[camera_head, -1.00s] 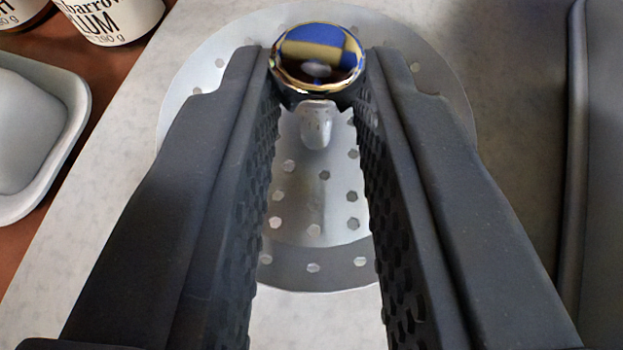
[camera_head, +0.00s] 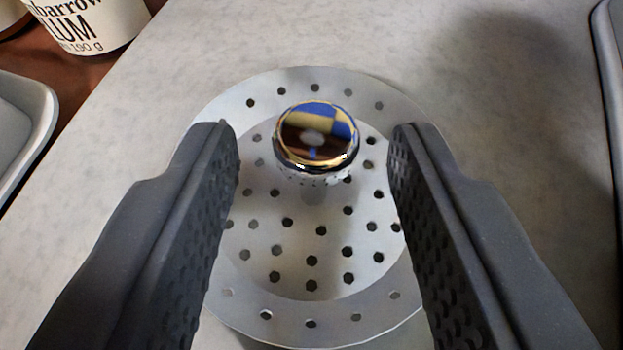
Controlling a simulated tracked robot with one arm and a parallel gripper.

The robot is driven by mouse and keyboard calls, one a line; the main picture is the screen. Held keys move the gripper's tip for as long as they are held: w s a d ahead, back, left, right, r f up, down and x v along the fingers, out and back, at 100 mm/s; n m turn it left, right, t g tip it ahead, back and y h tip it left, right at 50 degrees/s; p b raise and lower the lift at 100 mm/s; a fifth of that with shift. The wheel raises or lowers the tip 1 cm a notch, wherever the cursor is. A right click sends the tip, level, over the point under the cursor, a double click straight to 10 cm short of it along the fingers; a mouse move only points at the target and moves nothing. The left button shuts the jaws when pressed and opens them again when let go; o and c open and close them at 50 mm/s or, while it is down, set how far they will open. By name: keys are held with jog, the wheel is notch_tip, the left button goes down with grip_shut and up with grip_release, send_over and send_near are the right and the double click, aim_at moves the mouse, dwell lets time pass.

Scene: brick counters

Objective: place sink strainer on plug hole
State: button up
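The sink strainer (camera_head: 312,285) is a round, pale metal disc with many small holes and a shiny mirrored knob (camera_head: 316,138) at its centre. It appears to lie flat on the light grey counter. My gripper (camera_head: 312,140) is open around the knob, one finger on each side, with a clear gap between each finger and the knob. The fingers hide parts of the strainer's left and right sides. No plug hole shows in this view.
The speckled grey counter (camera_head: 400,40) is clear behind the strainer. A grey rounded rim (camera_head: 606,60) runs along the right edge. At the upper left are a white labelled jar (camera_head: 95,25) and part of a grey tray (camera_head: 40,115) on a reddish-brown surface.

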jog(key=p+v, duration=0.2)
jog(key=v, duration=0.9)
jog(key=shift+s+r, duration=0.15)
jog(key=shift+s, duration=0.15)
